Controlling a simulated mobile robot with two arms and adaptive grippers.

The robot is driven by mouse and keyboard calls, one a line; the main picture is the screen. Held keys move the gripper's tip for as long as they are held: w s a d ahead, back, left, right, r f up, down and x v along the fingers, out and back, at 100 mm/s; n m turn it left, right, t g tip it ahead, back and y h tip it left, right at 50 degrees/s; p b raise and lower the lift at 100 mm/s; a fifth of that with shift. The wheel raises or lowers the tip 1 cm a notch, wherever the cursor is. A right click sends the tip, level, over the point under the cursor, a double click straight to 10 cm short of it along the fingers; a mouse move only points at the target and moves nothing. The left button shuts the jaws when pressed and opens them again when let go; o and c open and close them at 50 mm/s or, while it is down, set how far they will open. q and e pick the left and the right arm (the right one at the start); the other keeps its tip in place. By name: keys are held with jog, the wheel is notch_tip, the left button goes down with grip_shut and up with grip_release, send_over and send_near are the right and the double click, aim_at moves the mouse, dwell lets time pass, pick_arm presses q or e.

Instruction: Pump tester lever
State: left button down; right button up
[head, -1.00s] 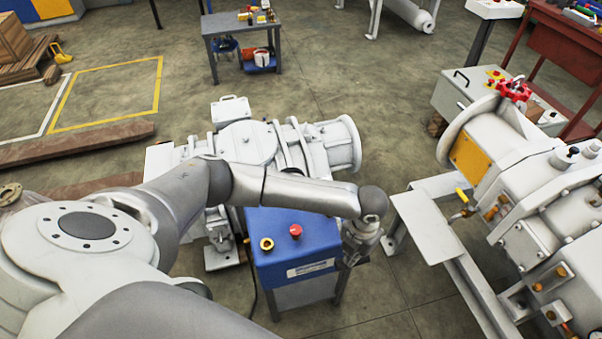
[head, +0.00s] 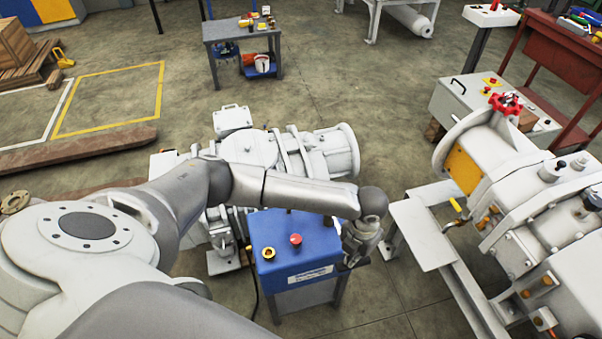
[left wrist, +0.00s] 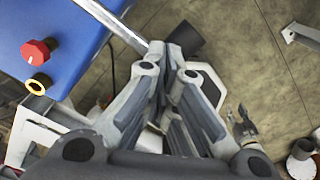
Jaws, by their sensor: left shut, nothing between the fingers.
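The tester is a blue box (head: 300,256) on a grey stand, with a red knob (head: 295,240) and a brass ring fitting (head: 268,253) on top. In the left wrist view its blue top (left wrist: 62,22) fills the upper left. The lever, a bright metal rod (left wrist: 112,22), runs from the upper left to a dark grip (left wrist: 186,40), partly behind my fingers. My left gripper (head: 352,256) is by the tester's right side, pointing down. In the left wrist view my left gripper (left wrist: 178,66) is shut and empty, its fingertips close to the dark grip; contact is unclear.
A large white pump (head: 262,148) stands behind the tester. White machinery (head: 560,190) with a metal frame (head: 425,237) stands to the right. A grey cart (head: 240,28) is farther back.

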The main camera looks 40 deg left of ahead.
pick_arm(q)
jog(key=shift+r+p, duration=3.1)
jog(key=shift+r, duration=0.45)
jog(key=shift+f, duration=0.2)
jog(key=shift+f+b, duration=4.25)
jog(key=shift+f, duration=1.8)
jog(key=shift+r, duration=0.15)
notch_tip(320, 180, up, 12)
jog(key=p, duration=1.1)
jog(key=shift+r+p, duration=0.1)
jog(key=shift+p, duration=0.25)
